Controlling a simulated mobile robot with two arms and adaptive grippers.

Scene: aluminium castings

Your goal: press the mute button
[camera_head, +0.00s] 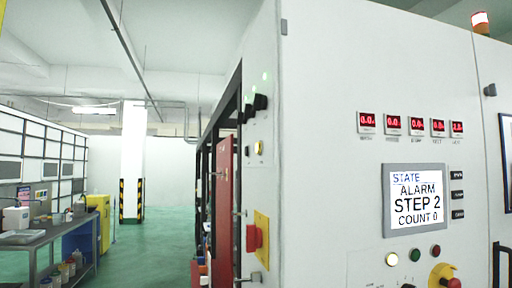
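A large pale control cabinet (330,180) fills the right half of the view. Its grey-framed screen (415,200) reads STATE, ALARM, STEP 2, COUNT 0. Below the screen sit a lit whitish button (392,259), a green button (415,255) and a red button (436,251). A red emergency-stop knob (449,282) on a yellow base is lower right, cut by the bottom edge. Small labels near the bottom are too small to read, so I cannot tell which button is mute. Neither of my grippers is in view.
A red knob on a yellow plate (262,240) projects from the cabinet's side, below black switches (259,102). A beacon (480,22) tops the cabinet. A workbench (40,240) and yellow cabinet (104,220) stand at left. Green floor (160,240) between is open.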

